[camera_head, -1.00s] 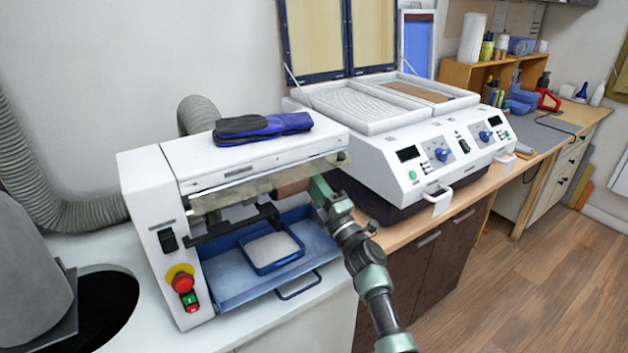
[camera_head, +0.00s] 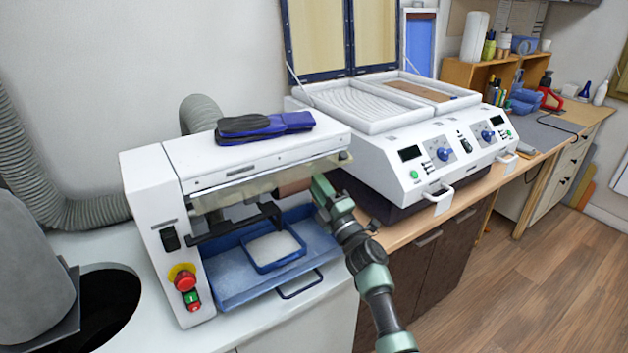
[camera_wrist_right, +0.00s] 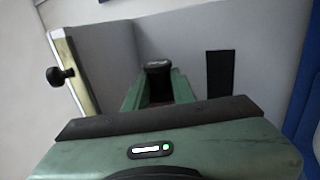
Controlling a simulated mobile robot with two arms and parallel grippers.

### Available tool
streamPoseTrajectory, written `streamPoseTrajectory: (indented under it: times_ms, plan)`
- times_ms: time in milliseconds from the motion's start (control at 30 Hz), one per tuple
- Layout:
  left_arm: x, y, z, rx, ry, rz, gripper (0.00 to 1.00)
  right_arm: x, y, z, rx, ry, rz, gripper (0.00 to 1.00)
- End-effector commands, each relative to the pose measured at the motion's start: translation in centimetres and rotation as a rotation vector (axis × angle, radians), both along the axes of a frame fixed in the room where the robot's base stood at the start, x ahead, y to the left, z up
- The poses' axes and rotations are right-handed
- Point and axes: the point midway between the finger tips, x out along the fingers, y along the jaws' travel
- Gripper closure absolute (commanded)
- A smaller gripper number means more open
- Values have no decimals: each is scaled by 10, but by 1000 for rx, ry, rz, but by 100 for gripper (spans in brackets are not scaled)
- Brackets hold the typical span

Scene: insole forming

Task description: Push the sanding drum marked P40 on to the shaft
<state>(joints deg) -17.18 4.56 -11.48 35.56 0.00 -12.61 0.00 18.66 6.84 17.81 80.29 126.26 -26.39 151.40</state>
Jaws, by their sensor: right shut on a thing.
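The sanding machine (camera_head: 245,165) is a white housing on the left worktop, with a clear guard along its front. A brown sanding drum (camera_head: 293,187) shows under the right end of the guard; I cannot read a P40 mark on it. My right gripper (camera_head: 317,189) is at the drum's right end, shut on it. In the right wrist view the green fingers (camera_wrist_right: 158,92) close around a dark round end (camera_wrist_right: 158,67). The shaft is hidden, so I cannot tell how far the drum sits on it. My left gripper is not in view.
A blue tray (camera_head: 222,288) with a smaller blue box (camera_head: 274,268) lies below the drum. Dark and blue insoles (camera_head: 265,126) rest on the housing. Red and green buttons (camera_head: 186,282) are at its front left. A white heating unit (camera_head: 425,155) stands close on the right.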

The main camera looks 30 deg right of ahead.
Motion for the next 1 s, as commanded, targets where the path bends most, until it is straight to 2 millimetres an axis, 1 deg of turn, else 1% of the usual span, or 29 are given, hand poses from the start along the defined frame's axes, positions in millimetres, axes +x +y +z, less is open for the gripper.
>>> streamPoseTrajectory:
  times_ms: [367, 767, 1000]
  plan:
    - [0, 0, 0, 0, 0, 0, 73, 0, 1, 1, 0, -2, 0, 100]
    - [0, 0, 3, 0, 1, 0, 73, -1, 9, 1, 0, -2, 0, 100]
    - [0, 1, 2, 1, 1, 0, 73, -1, 10, 1, 0, -2, 0, 100]
